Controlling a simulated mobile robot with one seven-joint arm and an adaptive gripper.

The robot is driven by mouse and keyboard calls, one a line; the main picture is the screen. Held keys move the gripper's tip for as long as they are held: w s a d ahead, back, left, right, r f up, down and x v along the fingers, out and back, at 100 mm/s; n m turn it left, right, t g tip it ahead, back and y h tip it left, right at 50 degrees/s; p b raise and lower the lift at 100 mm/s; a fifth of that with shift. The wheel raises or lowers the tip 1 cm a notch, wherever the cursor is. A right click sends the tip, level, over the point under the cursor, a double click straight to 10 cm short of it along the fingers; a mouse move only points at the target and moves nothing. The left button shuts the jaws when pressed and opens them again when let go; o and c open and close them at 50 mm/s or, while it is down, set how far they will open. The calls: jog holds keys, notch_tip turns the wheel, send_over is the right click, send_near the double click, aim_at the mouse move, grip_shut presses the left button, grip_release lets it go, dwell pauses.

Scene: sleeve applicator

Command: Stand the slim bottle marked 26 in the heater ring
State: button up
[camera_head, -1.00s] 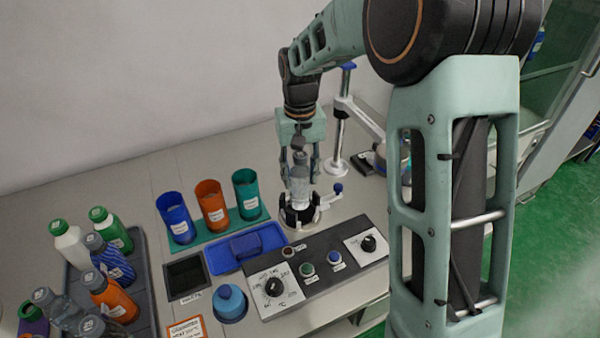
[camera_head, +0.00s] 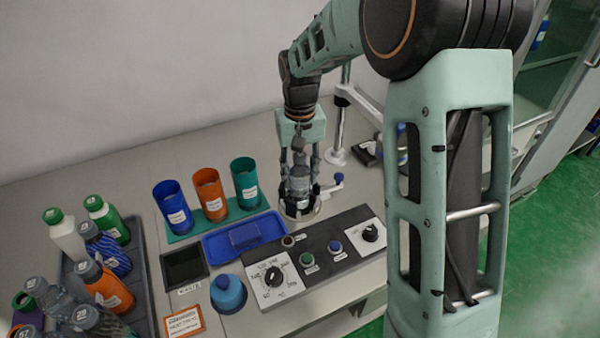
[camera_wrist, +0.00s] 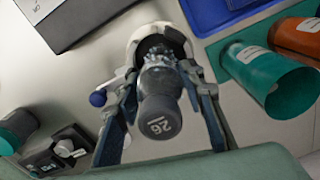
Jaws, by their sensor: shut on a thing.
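The slim clear bottle with a grey cap marked 26 shows in the wrist view (camera_wrist: 160,118), cap toward the camera. My gripper (camera_wrist: 162,88) is shut on it, one finger on each side. In the head view the bottle (camera_head: 299,183) is upright between the fingers of my gripper (camera_head: 300,178). The heater ring, a dark ring on a pale round base (camera_head: 299,213), is directly below, and the bottle's lower end is in or at its opening. It also shows in the wrist view (camera_wrist: 140,45), behind the bottle. Whether the bottle touches the ring's floor is hidden.
Blue (camera_head: 173,207), orange (camera_head: 210,194) and teal (camera_head: 245,185) sleeves stand left of the ring. A control panel (camera_head: 318,258) lies in front. A blue-knobbed lever (camera_head: 337,180) sticks out at the ring's right. A tray (camera_head: 142,290) of several bottles is at far left.

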aim_at(300, 154)
jog(key=o, duration=1.5)
jog(key=shift+o, duration=0.2)
jog(key=o, duration=0.4)
jog(key=shift+r+p, duration=3.5)
jog(key=shift+r, duration=1.05)
